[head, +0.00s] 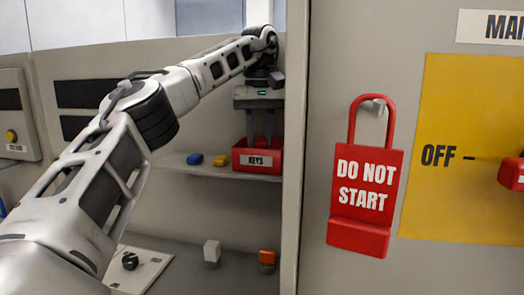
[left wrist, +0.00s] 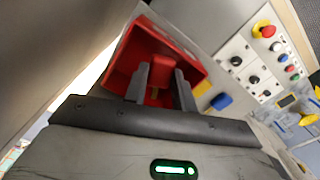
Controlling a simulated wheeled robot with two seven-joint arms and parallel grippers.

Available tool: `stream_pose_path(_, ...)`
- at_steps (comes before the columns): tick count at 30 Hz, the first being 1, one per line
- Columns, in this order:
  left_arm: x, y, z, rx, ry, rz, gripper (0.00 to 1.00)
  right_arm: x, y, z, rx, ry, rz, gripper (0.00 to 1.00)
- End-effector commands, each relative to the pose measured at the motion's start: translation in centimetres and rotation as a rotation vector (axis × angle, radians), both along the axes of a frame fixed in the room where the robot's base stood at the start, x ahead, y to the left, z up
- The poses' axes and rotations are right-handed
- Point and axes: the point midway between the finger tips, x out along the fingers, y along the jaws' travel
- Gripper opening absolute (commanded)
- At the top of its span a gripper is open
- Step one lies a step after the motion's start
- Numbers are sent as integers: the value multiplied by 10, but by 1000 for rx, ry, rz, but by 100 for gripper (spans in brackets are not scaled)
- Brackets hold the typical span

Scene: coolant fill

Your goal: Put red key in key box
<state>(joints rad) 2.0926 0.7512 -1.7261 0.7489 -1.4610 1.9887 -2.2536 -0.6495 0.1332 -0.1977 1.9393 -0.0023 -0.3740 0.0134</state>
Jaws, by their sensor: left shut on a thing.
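The red key box (head: 278,160), labelled KEYS, stands on the shelf in the head view; its open top fills the upper middle of the left wrist view (left wrist: 122,62). My left gripper (head: 259,140) points down over the box, with its fingertips at or just inside the opening. In the left wrist view its two fingers (left wrist: 161,88) are shut on the red key (left wrist: 163,66), within the outline of the box. A small brass-coloured part shows below the red head. How deep the key is, and whether it touches the box floor, I cannot tell.
A blue key-like piece (head: 194,159) and a yellow one (head: 221,160) lie on the shelf left of the box. A cabinet edge (head: 296,150) rises close to the right of it. A red DO NOT START tag (head: 364,190) hangs on the panel beyond.

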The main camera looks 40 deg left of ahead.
Motion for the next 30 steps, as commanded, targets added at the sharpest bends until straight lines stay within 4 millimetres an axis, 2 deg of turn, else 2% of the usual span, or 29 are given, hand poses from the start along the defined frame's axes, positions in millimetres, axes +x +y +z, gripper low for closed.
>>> stream_pose_path(5,5,0,-6,1,-1,0,1,0,0,1,0,-1,0,48)
stream_pose_path(12,8,2,-39,1,0,1,1,0,0,1,0,-2,1,48)
stream_pose_path(24,8,1,-44,0,-1,0,1,1,0,1,0,-3,1,48)
stream_pose_path(25,8,1,-43,0,-3,1,34,1,0,1,0,-3,1,48)
stream_pose_path(26,8,1,-43,0,-3,1,43,1,0,1,0,-3,1,48)
stream_pose_path(27,8,1,-43,0,-3,1,48,1,0,1,0,-3,1,48)
stream_pose_path(30,8,1,-43,0,-3,1,48,1,0,1,1,-3,0,48)
